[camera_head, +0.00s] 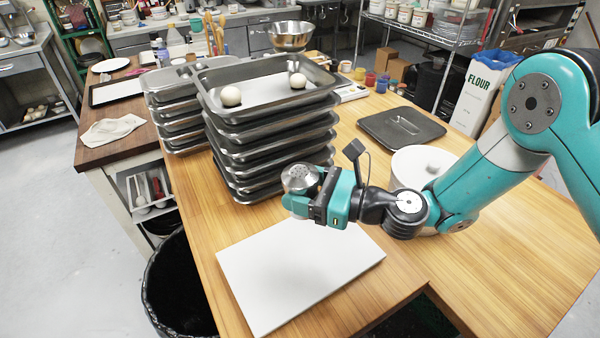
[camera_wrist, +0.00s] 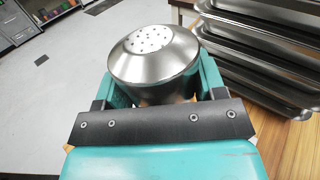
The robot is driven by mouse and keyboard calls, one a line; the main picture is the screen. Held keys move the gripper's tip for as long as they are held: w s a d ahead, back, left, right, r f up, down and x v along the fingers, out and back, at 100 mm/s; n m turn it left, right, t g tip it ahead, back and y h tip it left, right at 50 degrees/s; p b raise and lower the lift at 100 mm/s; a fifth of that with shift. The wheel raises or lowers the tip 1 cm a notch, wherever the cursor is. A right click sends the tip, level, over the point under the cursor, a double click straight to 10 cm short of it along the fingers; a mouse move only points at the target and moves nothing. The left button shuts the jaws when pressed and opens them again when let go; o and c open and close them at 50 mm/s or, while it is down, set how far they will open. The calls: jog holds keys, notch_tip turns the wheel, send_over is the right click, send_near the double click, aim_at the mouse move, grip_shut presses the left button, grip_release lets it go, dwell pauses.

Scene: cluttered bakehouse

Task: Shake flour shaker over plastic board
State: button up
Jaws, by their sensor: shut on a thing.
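The flour shaker (camera_head: 300,178) is a metal shaker with a domed, perforated top. My gripper (camera_head: 305,203) is shut on it and holds it above the far part of the white plastic board (camera_head: 300,270), next to the tray stack. In the wrist view the shaker (camera_wrist: 155,58) sits between the teal fingers of my gripper (camera_wrist: 158,92), its holed lid facing up and tilted a little. The shaker's lower part is mostly hidden by my gripper. The board lies flat on the wooden table near its front edge, and its visible surface looks bare.
A tall stack of metal trays (camera_head: 262,135) with two dough balls (camera_head: 231,96) on top stands just behind my gripper. A white round container (camera_head: 418,165) is to the right, partly behind my arm. A black bin (camera_head: 180,285) stands left of the table.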

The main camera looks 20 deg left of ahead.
jog(key=f+n+h, duration=0.1)
jog(key=n, duration=0.1)
jog(key=w+f+n+t+h, duration=0.1)
jog(key=n, duration=0.1)
jog(key=w+d+f+n+t+h, duration=0.1)
jog(key=n+h, duration=0.1)
jog(key=shift+f, duration=0.4)
notch_tip(320, 180, down, 9)
jog(key=n+t+h, duration=0.2)
jog(key=n+t, duration=0.1)
jog(key=n, duration=0.1)
jog(key=n+t+h+b, duration=0.1)
jog(key=n+t+h, duration=0.1)
jog(key=n+t, duration=0.1)
jog(key=shift+w+d+r+n, duration=0.15)
jog(key=shift+n, duration=0.35)
jog(key=n+b, duration=0.1)
jog(key=b, duration=0.2)
jog(key=shift+f+t+h, duration=0.3)
jog(key=shift+f+t, duration=0.05)
jog(key=shift+t, duration=0.05)
jog(key=shift+b, duration=0.45)
jog(key=shift+w+r, duration=0.1)
jog(key=shift+r, duration=0.1)
